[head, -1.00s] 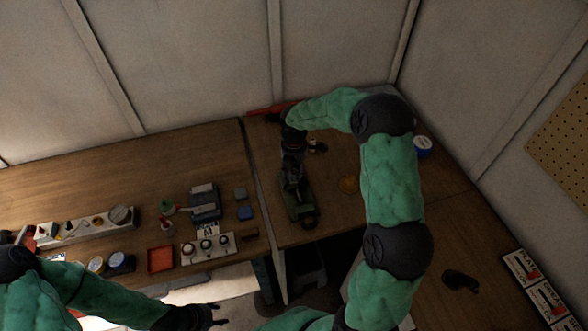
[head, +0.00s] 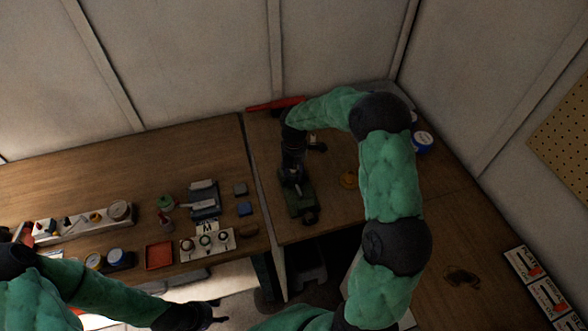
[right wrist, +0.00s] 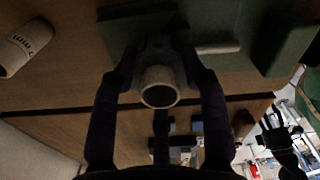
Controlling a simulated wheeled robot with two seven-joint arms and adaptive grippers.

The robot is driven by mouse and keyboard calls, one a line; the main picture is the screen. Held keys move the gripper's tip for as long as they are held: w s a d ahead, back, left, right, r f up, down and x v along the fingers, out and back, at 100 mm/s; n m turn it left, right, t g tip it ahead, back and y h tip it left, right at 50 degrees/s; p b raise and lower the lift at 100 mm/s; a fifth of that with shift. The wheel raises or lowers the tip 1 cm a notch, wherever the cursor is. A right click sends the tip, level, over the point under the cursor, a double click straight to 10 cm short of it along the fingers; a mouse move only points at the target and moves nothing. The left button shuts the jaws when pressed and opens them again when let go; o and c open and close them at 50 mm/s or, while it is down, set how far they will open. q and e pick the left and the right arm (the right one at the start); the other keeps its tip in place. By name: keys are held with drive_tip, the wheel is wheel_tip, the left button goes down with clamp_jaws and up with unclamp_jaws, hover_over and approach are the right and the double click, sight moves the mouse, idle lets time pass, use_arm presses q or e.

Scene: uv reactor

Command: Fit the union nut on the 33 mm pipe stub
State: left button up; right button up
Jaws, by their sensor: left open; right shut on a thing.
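A green vise (head: 302,200) stands on the right-hand bench. My right gripper (head: 292,172) is pointed down over it at its far end. In the right wrist view the fingers (right wrist: 160,68) are shut on a grey ring-like part, which I take to be the union nut (right wrist: 150,50). A pale round pipe end (right wrist: 160,88) with a dark bore shows between the fingers, in line with the nut. How far the nut sits over the stub is too dark to tell. My left gripper (head: 207,317) is open and empty at the bottom, away from the vise.
A red tool (head: 274,104) lies at the bench's back edge. The left bench holds a red tray (head: 159,255), a white holder (head: 208,241) and small parts. A pale cylinder (right wrist: 25,48) shows in the wrist view.

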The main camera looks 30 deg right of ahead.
drive_tip(key=o, duration=1.1)
drive_tip(key=shift+r, duration=0.1)
wheel_tip(320, 180, up, 12)
drive_tip(key=shift+f, duration=0.1)
idle(0.4)
